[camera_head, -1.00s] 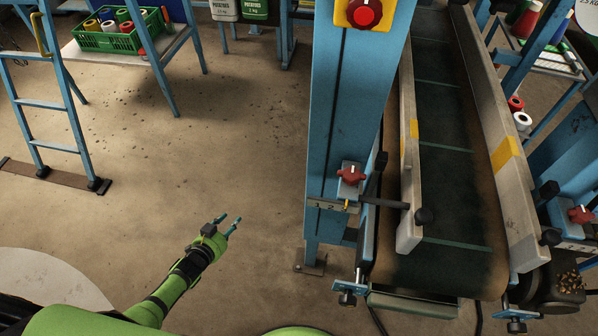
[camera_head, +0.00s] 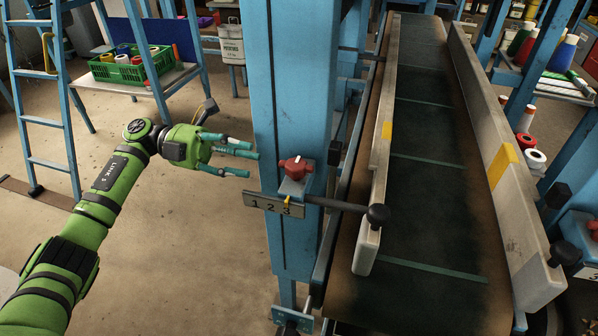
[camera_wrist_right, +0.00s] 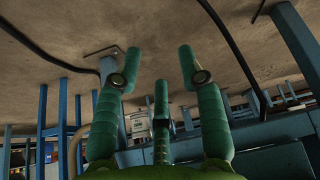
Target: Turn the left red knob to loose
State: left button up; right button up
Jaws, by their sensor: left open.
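The left red knob (camera_head: 296,168) sits on a grey bracket on the blue post (camera_head: 275,90), left of the conveyor. Whether a fingertip touches the post I cannot tell. My right gripper (camera_wrist_right: 157,70) shows only in the right wrist view, fingers spread with nothing between them. Another red knob (camera_head: 593,230) is at the right edge.
The conveyor belt (camera_head: 420,170) runs between two pale side rails right of the post. A black-knobbed rod (camera_head: 378,214) sticks out below the red knob. A blue ladder (camera_head: 45,110) and a table with a green crate (camera_head: 130,68) stand at the left.

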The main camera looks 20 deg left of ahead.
aim_at(279, 166)
pick_arm(q)
jog(key=d+p, duration=0.1)
jog(key=d, duration=0.4)
jog(key=shift+s+d, duration=0.15)
jog(key=shift+d, duration=0.5)
pick_arm(e)
jog(key=shift+s, duration=1.25)
pick_arm(q)
grip_shut()
pick_arm(e)
jog(key=shift+r, duration=0.1)
